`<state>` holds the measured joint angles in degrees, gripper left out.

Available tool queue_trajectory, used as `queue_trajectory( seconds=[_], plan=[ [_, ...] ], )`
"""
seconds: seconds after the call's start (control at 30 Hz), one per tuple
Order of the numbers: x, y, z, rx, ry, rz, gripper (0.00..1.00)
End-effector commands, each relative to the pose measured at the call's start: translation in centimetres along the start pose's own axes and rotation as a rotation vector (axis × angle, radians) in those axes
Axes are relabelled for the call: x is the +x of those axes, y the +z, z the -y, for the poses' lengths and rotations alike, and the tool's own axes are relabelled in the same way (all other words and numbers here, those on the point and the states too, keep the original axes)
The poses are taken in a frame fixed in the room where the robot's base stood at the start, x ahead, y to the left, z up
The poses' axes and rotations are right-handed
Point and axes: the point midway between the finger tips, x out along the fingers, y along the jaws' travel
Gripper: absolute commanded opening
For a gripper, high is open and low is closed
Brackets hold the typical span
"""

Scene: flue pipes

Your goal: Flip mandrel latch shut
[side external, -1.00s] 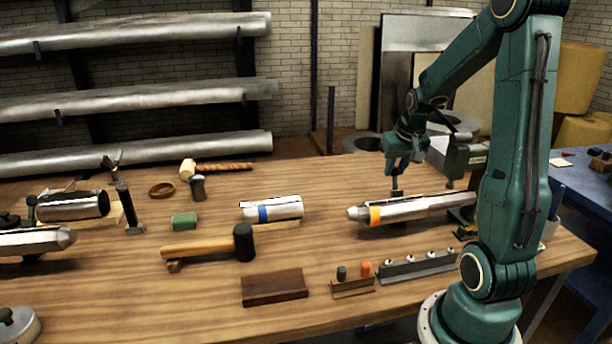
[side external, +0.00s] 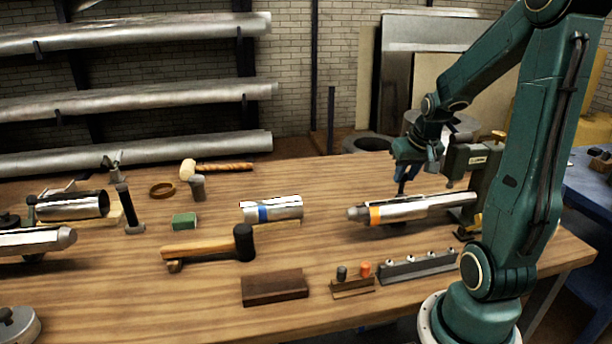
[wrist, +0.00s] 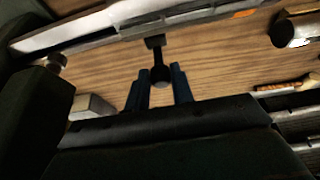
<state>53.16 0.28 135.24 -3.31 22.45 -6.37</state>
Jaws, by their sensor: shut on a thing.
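The mandrel (side external: 425,207) is a long pale metal cylinder with an orange band, lying at the right of the bench. Its latch (side external: 401,188) is a small dark lever standing up at the mandrel's far side, leaning slightly right. My gripper (side external: 404,176) is above the mandrel, shut on the latch's upper end. In the wrist view, the latch's dark round knob (wrist: 160,76) sits between the two blue fingers of my gripper (wrist: 162,72), and the mandrel (wrist: 130,27) runs across the top. The fingers partly hide the latch in the side view.
A dark grey machine stand (side external: 470,163) is close to the right of my gripper. A blue-banded pipe (side external: 275,209) lies left of the mandrel. A black-headed mallet (side external: 215,246), a brown block (side external: 275,286) and a rail with white knobs (side external: 418,265) lie nearer the front.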

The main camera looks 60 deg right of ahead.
Motion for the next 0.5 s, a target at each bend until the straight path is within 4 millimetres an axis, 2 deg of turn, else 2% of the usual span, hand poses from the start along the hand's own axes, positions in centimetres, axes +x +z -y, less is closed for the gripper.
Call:
queue_trajectory(
  seconds=[0.03, 0.2, 0.23, 0.3, 0.33, 0.5],
  plan=[
    [0.32, 0.89, -0.01, 0.003, 0.0, 0.028, 0.0],
    [0.35, 0.9, -0.02, 0.003, 0.0, 0.029, 0.0],
    [0.35, 0.9, -0.03, 0.003, 0.0, 0.029, 0.29],
    [0.32, 0.84, -0.03, 0.003, 0.0, 0.027, 0.43],
    [0.3, 0.8, -0.02, 0.003, 0.0, 0.025, 0.46],
    [0.23, 0.62, -0.01, 0.002, 0.0, 0.019, 0.46]
  ],
)
